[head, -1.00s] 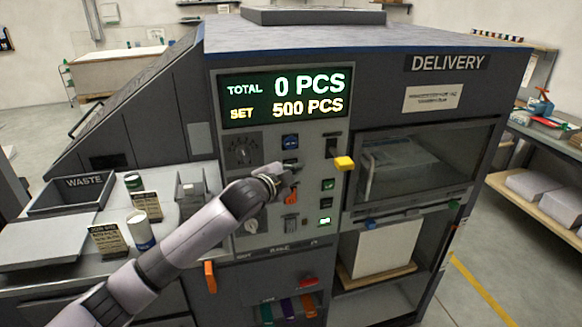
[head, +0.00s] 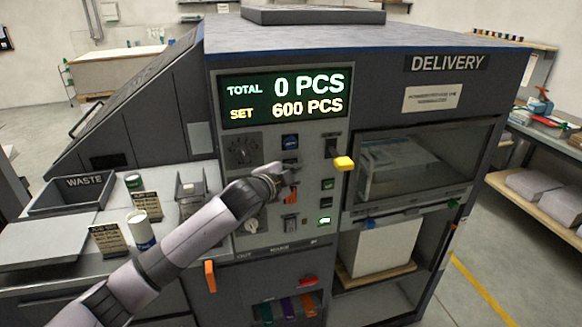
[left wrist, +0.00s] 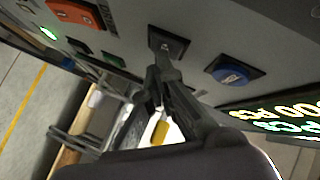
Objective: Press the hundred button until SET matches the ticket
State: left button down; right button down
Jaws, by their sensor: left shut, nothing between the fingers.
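The dark display (head: 282,98) on the machine front reads TOTAL 0 PCS and SET 600 PCS. My left gripper (head: 288,175) is shut and empty, in front of the button panel (head: 258,190). In the left wrist view, its fingertips (left wrist: 164,72) are at a dark square button (left wrist: 165,42), beside a blue button (left wrist: 230,72); I cannot tell whether they touch. The button's label is too small to read. Dark cards with print, one in front (head: 108,240) and one behind (head: 146,206), stand at the left; their print is unreadable. I cannot tell which is the ticket.
A yellow-tipped lever (head: 343,163) sticks out right of the panel, close to my gripper. An orange handle (head: 210,276) juts out below.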

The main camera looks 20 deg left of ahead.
pick_arm(q)
jog(key=shift+s+d, duration=0.35)
jog(key=shift+s, duration=0.25)
jog(key=s+d+p, duration=0.1)
jog(key=s, duration=0.1)
jog(key=s+d, duration=0.2)
jog(key=shift+p, duration=0.4)
jog(key=shift+a+f, duration=0.1)
dwell(0.4)
